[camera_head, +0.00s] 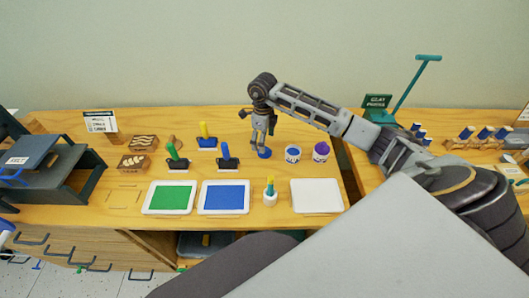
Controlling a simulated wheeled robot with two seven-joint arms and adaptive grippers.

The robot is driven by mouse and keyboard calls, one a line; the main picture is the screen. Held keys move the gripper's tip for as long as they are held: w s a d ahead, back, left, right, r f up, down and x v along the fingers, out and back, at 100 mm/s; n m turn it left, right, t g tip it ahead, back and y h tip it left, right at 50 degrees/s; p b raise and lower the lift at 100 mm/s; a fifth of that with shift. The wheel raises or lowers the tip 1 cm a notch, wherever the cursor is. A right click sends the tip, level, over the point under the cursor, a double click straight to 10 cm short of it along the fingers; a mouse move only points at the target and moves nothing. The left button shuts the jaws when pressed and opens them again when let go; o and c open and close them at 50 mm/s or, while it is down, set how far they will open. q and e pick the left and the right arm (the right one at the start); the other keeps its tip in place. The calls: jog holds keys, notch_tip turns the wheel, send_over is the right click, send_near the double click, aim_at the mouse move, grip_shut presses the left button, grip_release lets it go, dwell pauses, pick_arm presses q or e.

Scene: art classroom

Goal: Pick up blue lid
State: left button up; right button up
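The blue lid (264,153) is a small round piece on the wooden table, left of two small paint pots. My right gripper (261,143) points down just above the lid, at its back edge in the picture. The fingertips are small and dark here, so I cannot tell how far apart they are or whether they touch the lid. An open pot with blue paint (292,154) and a pot with a purple top (321,152) stand just right of the lid. My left gripper is not in view.
Green (170,197), blue (223,197) and white (317,195) trays line the front. A glue-like bottle (270,191) stands between the last two. Rollers with coloured handles (227,157) and carved blocks (134,162) are to the left. A dark press (45,168) stands far left.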

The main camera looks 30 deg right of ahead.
jog(key=shift+f, duration=0.25)
jog(key=shift+s+d+f, duration=0.1)
jog(key=shift+s+f, duration=0.05)
jog(key=shift+f, duration=0.35)
jog(key=shift+s+d+f, duration=0.1)
jog(key=shift+f, duration=0.4)
jog(key=shift+f+p, duration=0.35)
jog(key=shift+f, duration=0.95)
jog(key=shift+c, duration=0.4)
jog(key=c, duration=0.5)
jog(key=shift+c, duration=1.4)
jog(key=shift+r, duration=0.85)
notch_tip(320, 180, up, 8)
jog(key=shift+f+b, duration=0.2)
jog(key=shift+b, duration=0.1)
jog(key=shift+r, duration=0.3)
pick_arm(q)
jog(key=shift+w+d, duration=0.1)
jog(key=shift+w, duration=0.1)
